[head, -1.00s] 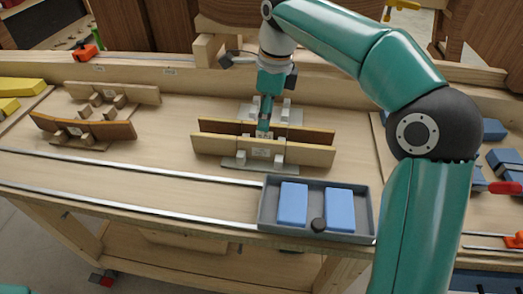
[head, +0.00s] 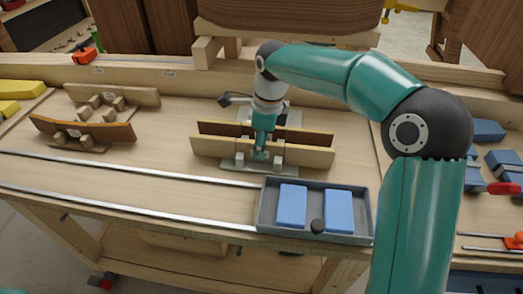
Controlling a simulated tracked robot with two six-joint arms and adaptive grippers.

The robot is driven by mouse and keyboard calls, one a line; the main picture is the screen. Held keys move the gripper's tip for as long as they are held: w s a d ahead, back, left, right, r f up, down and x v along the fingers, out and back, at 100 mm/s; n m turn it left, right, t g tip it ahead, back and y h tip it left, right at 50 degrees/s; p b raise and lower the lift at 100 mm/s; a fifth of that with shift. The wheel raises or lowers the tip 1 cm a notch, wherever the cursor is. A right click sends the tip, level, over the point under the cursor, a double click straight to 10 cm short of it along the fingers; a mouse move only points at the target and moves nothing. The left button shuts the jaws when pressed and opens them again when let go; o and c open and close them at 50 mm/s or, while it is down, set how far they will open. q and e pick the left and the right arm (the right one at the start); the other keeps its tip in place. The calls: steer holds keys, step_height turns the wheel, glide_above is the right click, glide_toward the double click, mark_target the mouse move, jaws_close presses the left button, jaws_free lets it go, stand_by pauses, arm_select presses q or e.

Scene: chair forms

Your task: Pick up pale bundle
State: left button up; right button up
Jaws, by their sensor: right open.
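A fixture (head: 240,165) with metal plates stands mid-bench and holds two long upright boards. The front board (head: 305,156) is pale wood, and the rear board (head: 310,137) is dark-faced. I cannot tell for sure which part is the pale bundle; the front board is the palest piece there. My right gripper (head: 260,153) points down at the middle of the fixture, in front of or against the pale board. It is open; its fingers are small and contact is unclear. My left gripper is out of view.
A grey tray (head: 264,208) with two blue blocks (head: 292,206) and a dark knob sits at the front edge. Curved wooden forms (head: 85,133) stand at left, yellow blocks (head: 20,87) beyond. Blue blocks (head: 487,130) lie at right. The bench between left forms and fixture is clear.

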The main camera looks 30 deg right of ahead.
jaws_close()
steer(key=shift+r, duration=0.2)
